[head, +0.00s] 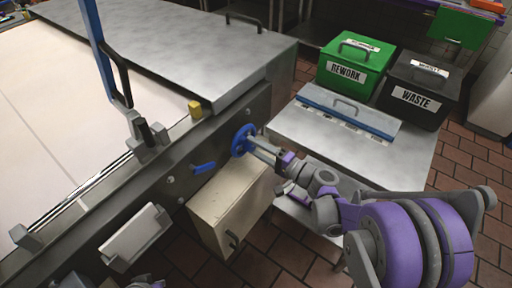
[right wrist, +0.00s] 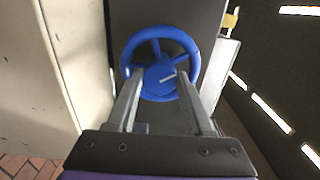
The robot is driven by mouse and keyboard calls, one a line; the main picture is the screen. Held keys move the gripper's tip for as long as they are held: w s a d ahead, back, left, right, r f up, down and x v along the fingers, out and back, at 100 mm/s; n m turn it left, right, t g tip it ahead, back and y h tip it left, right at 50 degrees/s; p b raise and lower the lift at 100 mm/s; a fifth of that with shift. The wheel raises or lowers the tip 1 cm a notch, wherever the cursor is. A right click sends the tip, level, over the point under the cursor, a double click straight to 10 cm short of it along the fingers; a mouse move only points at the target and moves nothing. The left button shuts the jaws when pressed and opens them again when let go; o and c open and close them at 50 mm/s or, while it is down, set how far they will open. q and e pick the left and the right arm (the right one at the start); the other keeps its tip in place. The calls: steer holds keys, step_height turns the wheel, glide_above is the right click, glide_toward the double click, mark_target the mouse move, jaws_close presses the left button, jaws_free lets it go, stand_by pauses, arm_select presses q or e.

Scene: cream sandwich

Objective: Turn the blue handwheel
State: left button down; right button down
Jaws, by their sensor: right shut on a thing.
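The blue handwheel (head: 239,141) is on the dark front side of the machine, near its right end. In the right wrist view the handwheel (right wrist: 158,34) is face-on, with a round rim, spokes and a hub with a pale mark. My right gripper (head: 254,146) reaches it from the right. In the right wrist view, the fingers of my right gripper (right wrist: 158,78) lie at either side of the wheel's lower part and are shut on it. The exact contact is hard to see. My left gripper does not show clearly; only small purple and grey parts appear at the bottom edge.
A blue lever (head: 204,167) is left of the wheel, and a beige box (head: 230,205) is below it. A yellow block (head: 195,109) sits on the machine's edge.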

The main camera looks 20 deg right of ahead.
steer(key=m, duration=1.2)
steer(key=shift+m+b, duration=0.3)
stand_by(0.4)
steer(key=shift+c, duration=1.4)
jaws_free()
steer(key=v, duration=1)
steer(key=shift+s+d+p, duration=0.25)
steer(key=shift+s+p, duration=0.1)
